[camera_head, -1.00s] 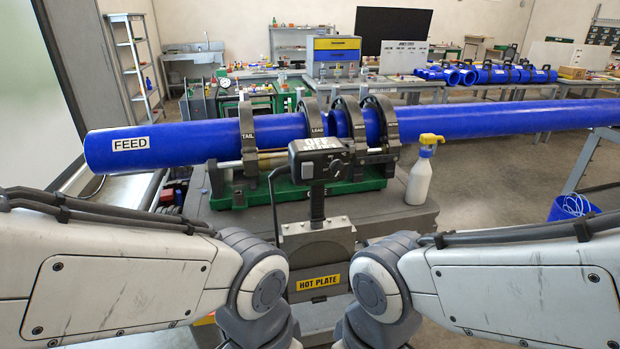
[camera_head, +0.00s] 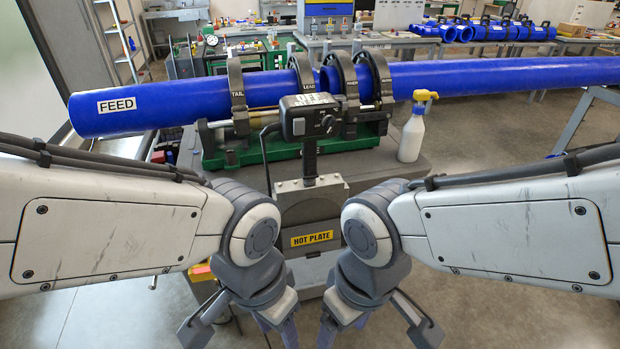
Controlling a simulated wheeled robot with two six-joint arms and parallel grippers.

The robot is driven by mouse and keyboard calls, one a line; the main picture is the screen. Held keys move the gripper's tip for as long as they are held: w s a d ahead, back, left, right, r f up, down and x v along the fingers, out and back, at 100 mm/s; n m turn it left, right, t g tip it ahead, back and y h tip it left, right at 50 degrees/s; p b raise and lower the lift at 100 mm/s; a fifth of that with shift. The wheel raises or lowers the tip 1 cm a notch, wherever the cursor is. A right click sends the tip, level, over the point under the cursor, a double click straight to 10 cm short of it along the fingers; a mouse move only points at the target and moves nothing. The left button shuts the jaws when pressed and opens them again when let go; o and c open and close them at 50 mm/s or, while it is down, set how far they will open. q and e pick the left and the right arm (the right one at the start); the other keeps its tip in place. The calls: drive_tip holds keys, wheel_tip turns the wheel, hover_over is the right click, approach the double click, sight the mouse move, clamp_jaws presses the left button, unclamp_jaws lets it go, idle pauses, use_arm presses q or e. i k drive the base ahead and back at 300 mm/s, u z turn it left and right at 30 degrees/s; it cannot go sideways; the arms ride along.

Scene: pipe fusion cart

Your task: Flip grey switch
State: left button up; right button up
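A black control box (camera_head: 308,117) stands on top of the hot plate unit, with a white label on its top that seems to read OFF. A small dark round knob or switch (camera_head: 327,122) sits on its front face; I cannot tell whether it is the grey switch, or its position. My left gripper (camera_head: 240,330) and my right gripper (camera_head: 378,330) point down at the bottom edge, nearer to me than the box and well below it in the picture. Their fingers are spread, with nothing seen between them; the tips are partly cut off.
The hot plate unit (camera_head: 312,202) stands in front of the green pipe clamp machine (camera_head: 220,158). A long blue pipe (camera_head: 180,108) marked FEED runs through the clamps. A white spray bottle (camera_head: 411,138) stands right of the box. Floor at right is clear.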

sight(300, 124)
drive_tip(key=z, duration=0.6)
drive_tip(key=k, duration=1.35)
drive_tip(key=z, duration=0.25)
drive_tip(key=i, duration=0.4)
drive_tip(key=u, duration=0.8)
drive_tip(key=i, duration=0.55)
drive_tip(key=u, duration=0.15)
